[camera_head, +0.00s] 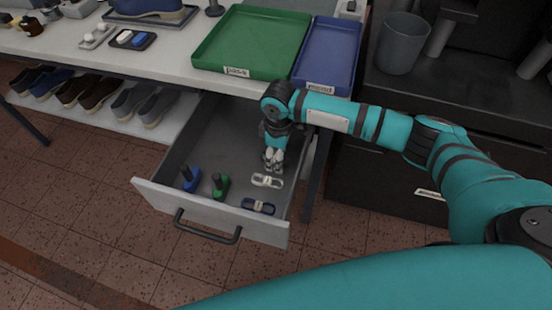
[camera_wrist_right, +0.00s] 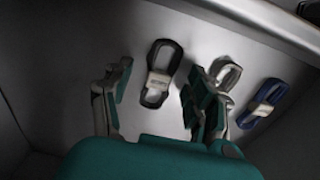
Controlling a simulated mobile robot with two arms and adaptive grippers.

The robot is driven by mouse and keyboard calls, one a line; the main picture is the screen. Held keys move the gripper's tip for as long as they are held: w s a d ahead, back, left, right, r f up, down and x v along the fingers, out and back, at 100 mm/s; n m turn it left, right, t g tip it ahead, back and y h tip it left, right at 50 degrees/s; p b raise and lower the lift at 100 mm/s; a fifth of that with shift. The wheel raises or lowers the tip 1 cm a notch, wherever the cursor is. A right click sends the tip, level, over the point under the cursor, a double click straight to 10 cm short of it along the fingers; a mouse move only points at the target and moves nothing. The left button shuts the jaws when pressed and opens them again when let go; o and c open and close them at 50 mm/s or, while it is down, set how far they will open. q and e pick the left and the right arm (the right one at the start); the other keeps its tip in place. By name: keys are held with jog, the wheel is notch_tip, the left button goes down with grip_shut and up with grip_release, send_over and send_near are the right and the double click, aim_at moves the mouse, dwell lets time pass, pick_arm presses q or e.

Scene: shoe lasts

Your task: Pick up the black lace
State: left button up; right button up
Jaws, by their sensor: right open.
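The black lace (camera_wrist_right: 158,80) is a looped bundle with a pale paper band. In the right wrist view it lies on the grey drawer floor, between and beyond my open fingers; they do not appear to hold it. In the head view it is hidden, apparently behind my right gripper (camera_head: 273,160). That gripper points down into the open drawer (camera_head: 210,209), and its fingers also show in the wrist view (camera_wrist_right: 156,90). My left gripper is not in view.
A white lace (camera_head: 266,180) and a dark blue lace (camera_head: 258,206) lie close by, toward the drawer front. A green tray (camera_head: 235,71) and a blue tray (camera_head: 320,86) sit on the worktop above.

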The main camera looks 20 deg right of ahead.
jog(key=shift+f, duration=0.1)
jog(key=c, duration=0.8)
